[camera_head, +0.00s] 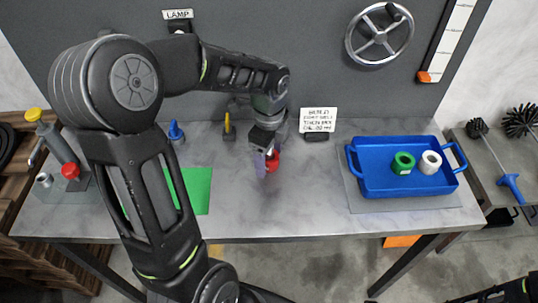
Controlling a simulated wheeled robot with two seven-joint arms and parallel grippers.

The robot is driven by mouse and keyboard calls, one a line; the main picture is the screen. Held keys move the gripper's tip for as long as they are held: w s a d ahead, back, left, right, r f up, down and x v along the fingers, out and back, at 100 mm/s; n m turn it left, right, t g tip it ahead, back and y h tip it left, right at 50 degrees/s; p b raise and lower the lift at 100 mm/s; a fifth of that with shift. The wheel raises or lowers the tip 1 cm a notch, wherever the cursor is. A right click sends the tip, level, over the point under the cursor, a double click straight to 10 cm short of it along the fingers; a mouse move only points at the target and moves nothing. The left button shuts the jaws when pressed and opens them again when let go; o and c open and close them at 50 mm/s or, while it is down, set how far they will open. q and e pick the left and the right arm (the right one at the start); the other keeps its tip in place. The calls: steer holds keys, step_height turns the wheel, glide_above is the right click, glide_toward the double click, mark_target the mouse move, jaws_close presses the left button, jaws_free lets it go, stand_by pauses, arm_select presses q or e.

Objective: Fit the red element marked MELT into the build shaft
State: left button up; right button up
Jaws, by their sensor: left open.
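My left gripper (266,151) is open and points down over the middle of the table. A small red piece (273,161) shows right at its fingertips, partly covered by them. I cannot read any MELT mark on it, and cannot tell whether it touches the fingers. A faint purplish, see-through shape shows beside the red piece. I cannot pick out the build shaft for certain; the gripper and arm hide part of that area. My right gripper is not in view; only a dark piece of arm shows at the lower right corner.
A blue tray (365,183) at right holds a green ring (403,163) and a white ring (430,162). A green mat (197,190) lies left, partly behind my arm. A small sign (318,119) stands at the back. Table between gripper and tray is clear.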

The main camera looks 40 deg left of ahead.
arm_select(q)
step_height(320, 180, up, 8)
steer(key=shift+f, duration=0.1)
stand_by(0.5)
stand_by(0.9)
